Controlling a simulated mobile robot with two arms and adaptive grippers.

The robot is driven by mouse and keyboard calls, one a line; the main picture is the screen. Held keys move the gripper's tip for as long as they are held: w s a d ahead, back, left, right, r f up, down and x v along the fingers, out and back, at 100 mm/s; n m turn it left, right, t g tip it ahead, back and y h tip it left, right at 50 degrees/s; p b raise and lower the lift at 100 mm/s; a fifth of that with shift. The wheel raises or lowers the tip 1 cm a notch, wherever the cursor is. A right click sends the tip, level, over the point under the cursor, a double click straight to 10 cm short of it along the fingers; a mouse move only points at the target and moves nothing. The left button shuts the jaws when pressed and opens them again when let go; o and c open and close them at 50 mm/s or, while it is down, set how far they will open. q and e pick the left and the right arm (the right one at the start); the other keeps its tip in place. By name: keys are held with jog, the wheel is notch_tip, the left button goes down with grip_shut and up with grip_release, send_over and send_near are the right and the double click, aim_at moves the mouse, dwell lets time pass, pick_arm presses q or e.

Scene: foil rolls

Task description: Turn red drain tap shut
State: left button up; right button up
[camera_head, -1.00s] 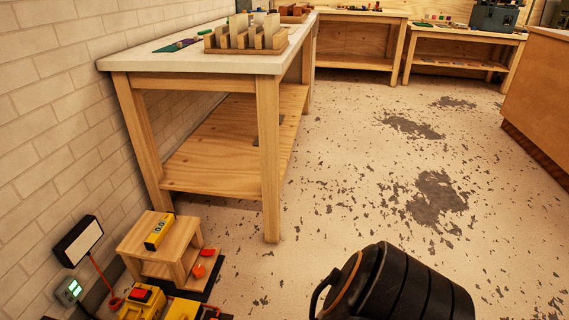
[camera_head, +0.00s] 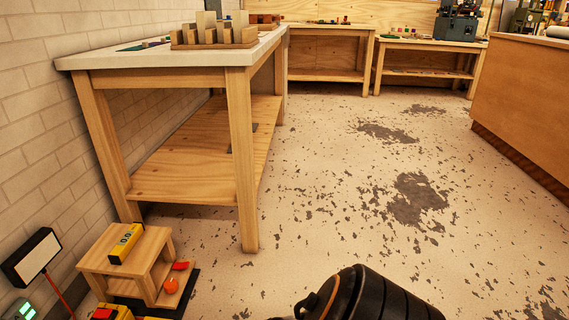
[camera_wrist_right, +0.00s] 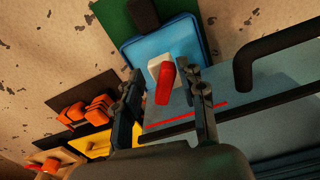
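The red drain tap (camera_wrist_right: 165,83) shows in the right wrist view as a red lever beside a white block (camera_wrist_right: 157,66), over a light blue surface (camera_wrist_right: 168,40). My right gripper (camera_wrist_right: 166,76) is open, with one finger on each side of the red lever. Gaps show between the lever and both fingers, but I cannot tell how deep the lever sits between them. The tap does not show in the head view. My left gripper is in neither view.
In the right wrist view, a black curved handle (camera_wrist_right: 243,70) stands to the right and orange-black items (camera_wrist_right: 85,110) lie to the left. In the head view, a small wooden step (camera_head: 150,262) stands by a wooden workbench (camera_head: 240,150). Open floor (camera_head: 330,230) lies to the right.

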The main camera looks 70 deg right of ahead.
jog(key=shift+w+d+f+n+b, duration=0.15)
jog(key=shift+n+b, duration=0.65)
jog(key=shift+b, duration=0.95)
notch_tip(320, 180, up, 15)
jog(key=d+m+t+y+p, duration=0.1)
jog(key=d+m+p, duration=0.1)
jog(key=p, duration=1.9)
jog(key=s+d+p, duration=0.4)
jog(key=s+p, duration=0.6)
jog(key=s, duration=0.2)
jog(key=s+d+r+p, duration=0.1)
jog(key=s+d+p, duration=0.4)
jog(key=s+p, duration=0.5)
jog(key=s, duration=0.3)
jog(key=shift+s+d+h+p, duration=0.25)
jog(key=shift+s+h+p, duration=0.05)
jog(key=shift+h+p, duration=0.1)
